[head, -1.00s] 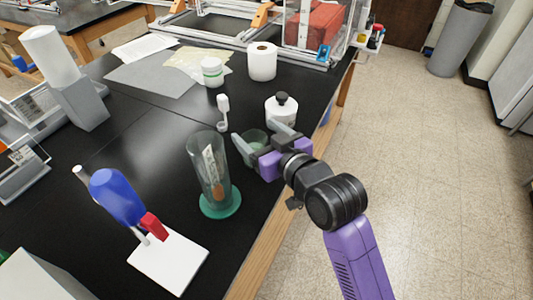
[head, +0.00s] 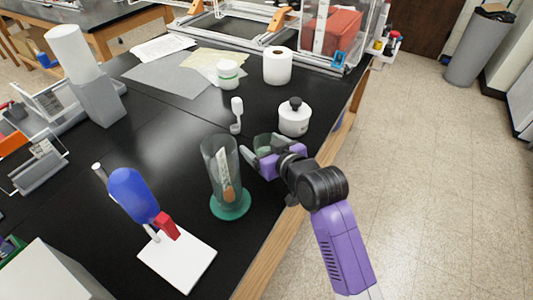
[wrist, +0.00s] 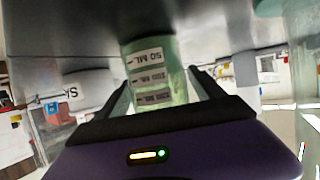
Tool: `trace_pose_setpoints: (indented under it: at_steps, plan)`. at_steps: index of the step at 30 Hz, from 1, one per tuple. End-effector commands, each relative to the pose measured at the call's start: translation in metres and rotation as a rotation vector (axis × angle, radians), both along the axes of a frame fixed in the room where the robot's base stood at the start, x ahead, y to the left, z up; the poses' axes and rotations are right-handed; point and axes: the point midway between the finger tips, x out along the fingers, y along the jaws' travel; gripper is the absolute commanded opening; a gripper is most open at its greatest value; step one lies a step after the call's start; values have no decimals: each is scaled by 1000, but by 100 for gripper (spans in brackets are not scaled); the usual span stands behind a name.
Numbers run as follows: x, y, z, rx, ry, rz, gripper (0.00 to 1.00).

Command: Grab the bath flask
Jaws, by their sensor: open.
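A small clear green-tinted glass vessel (head: 264,141) stands on the black bench near its right edge. In the wrist view the glass vessel (wrist: 155,65) shows upside-down "50 ML" style labels, between my finger tips. My gripper (head: 267,153) is open, with its fingers beside the glass; I cannot tell if they touch it. A squat white pot with a black knob (head: 294,119) stands just behind and to the right. A white body with dark lettering (wrist: 84,92) shows left in the wrist view. I cannot tell for certain which vessel is the bath flask.
A tall glass cylinder on a green base (head: 229,203) stands close to the left of my gripper. A blue-and-red tool on a white plate (head: 177,262) is at the front. A white brush-like item (head: 237,112), white roll (head: 278,67) and lidded jar (head: 228,76) stand behind.

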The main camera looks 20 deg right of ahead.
Motion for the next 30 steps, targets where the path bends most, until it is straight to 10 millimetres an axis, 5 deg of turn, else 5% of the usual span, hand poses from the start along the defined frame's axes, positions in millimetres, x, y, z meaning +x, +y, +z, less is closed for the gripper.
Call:
trace_pose_setpoints:
  at_steps: [8,19,30]
  plan:
    - [4,0,-2,0,0,0,77]
    - [4,0,-2,0,0,-1,9]
    - [4,0,1,0,-2,-1,9]
